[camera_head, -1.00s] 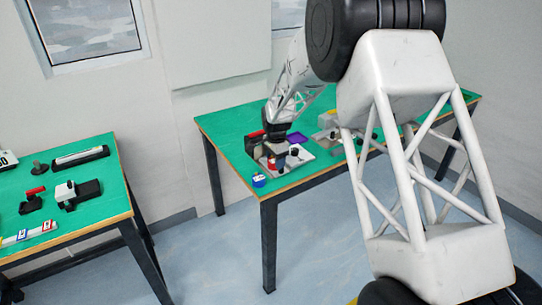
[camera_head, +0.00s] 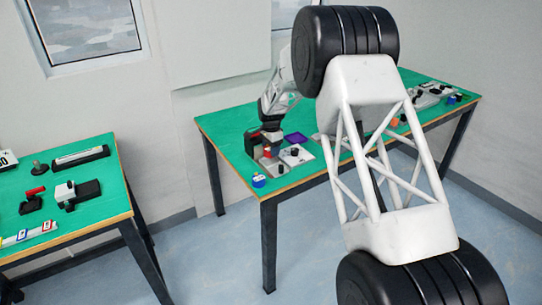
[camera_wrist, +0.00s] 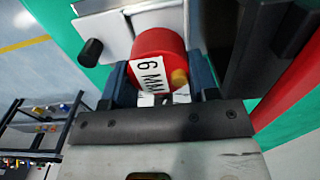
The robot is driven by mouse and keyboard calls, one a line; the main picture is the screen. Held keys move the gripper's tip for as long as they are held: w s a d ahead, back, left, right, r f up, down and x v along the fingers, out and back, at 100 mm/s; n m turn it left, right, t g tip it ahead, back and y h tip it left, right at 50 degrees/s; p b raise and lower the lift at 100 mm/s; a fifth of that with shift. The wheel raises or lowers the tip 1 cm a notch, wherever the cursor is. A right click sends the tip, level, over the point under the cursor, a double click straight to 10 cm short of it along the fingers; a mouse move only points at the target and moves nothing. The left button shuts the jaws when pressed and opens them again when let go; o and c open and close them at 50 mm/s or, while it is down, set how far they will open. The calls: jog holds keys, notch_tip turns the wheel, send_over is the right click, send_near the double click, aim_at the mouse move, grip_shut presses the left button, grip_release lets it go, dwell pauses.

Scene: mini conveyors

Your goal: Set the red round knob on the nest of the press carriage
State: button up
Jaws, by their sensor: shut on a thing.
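The red round knob (camera_wrist: 157,52) is in my gripper (camera_wrist: 162,80) in the wrist view. It has a white label reading "6 MM" and a small yellow nub. The two blue-grey fingers are on either side of it. In the head view my gripper (camera_head: 270,142) is low over the far table, with a small red patch (camera_head: 267,153) just below it, probably the knob. A pale block (camera_wrist: 103,32) with a black knob lies beyond the red knob in the wrist view. I cannot tell if it is the press carriage, or whether the knob touches it; the nest is not discernible.
A pale plate with black knobs (camera_head: 297,158) stands right of my gripper. A black fixture with red (camera_head: 252,146) stands close on the left.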

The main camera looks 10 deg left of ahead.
aim_at(272, 162)
jog(key=shift+f, duration=1.75)
jog(key=shift+f, duration=0.2)
jog(key=shift+f, duration=0.25)
jog(key=shift+s+d+f, duration=0.15)
jog(key=shift+f, duration=0.35)
jog(key=o, duration=1)
jog(key=shift+s+d+f, duration=0.1)
jog(key=shift+f, duration=0.2)
jog(key=shift+r, duration=0.55)
jog(key=shift+c, duration=0.3)
jog(key=shift+o, duration=0.4)
jog(key=r, duration=1.3)
jog(key=shift+w+a+r, duration=0.2)
jog(key=shift+w, duration=0.05)
